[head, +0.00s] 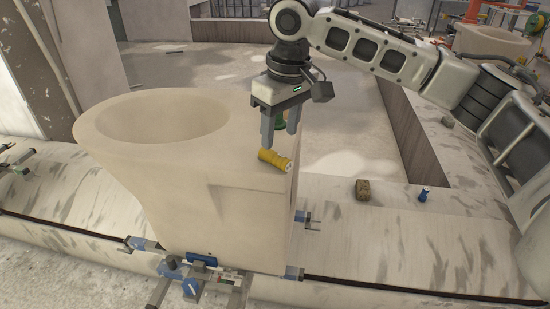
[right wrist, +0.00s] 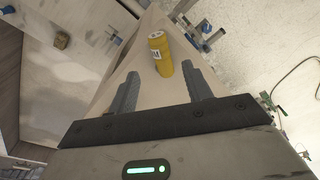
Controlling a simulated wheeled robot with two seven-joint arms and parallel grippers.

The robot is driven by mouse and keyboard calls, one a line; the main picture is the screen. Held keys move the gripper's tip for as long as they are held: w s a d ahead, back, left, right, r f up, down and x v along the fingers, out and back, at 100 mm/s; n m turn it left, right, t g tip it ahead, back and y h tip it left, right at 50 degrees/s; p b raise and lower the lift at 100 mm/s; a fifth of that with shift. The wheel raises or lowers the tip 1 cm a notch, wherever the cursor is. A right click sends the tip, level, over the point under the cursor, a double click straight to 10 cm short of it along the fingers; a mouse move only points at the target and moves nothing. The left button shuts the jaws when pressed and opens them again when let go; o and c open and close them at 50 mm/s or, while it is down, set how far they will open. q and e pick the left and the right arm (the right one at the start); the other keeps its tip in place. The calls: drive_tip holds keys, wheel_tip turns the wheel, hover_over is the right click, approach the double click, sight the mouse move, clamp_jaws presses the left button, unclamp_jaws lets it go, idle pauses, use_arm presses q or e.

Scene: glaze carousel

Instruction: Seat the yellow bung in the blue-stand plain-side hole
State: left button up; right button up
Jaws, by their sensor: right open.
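The yellow bung (head: 274,159) lies on its side on the flat top ledge of the large cream ceramic piece (head: 215,205). It also shows in the right wrist view (right wrist: 160,55), just beyond the fingertips and roughly between them. My right gripper (head: 280,138) is open and empty, pointing down just above the bung. Its two fingers also show in the right wrist view (right wrist: 161,73), apart on either side of the bung's line. Blue fittings of a stand (head: 190,283) show at the foot of the ceramic piece. I cannot make out the hole. My left gripper is out of view.
A brown block (head: 362,190) and a small blue bung (head: 423,194) stand on the pale stained surface to the right. Metal fittings (head: 14,158) sit at the left edge.

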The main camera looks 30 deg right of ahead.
sight(275, 154)
drive_tip(key=f, duration=0.5)
drive_tip(key=shift+w+a+f, duration=0.3)
drive_tip(key=shift+w, duration=0.1)
drive_tip(key=shift+c, duration=0.3)
clamp_jaws()
